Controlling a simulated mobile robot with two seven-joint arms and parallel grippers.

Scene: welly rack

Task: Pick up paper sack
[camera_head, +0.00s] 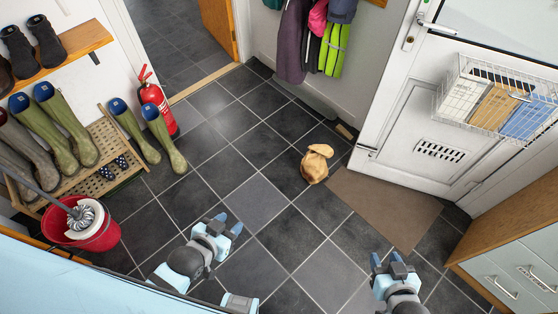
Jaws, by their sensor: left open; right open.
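The paper sack (315,167) is a small tan-brown bag with a folded or crumpled top. It stands on the dark tiled floor, right of the middle of the head view, beside the corner of the brown doormat. My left gripper (229,225) is open and empty, to the lower left of the sack and well apart from it. My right gripper (387,260) is open and empty near the bottom edge, to the lower right of the sack and also apart from it. Nothing covers the sack.
Green wellies (135,132) stand on the floor at left by a wooden rack (108,172). A red bucket (95,232) and a fire extinguisher (157,103) are also left. A doormat (385,207) lies before the white door (420,110). A drawer cabinet (510,265) stands right. The middle floor is clear.

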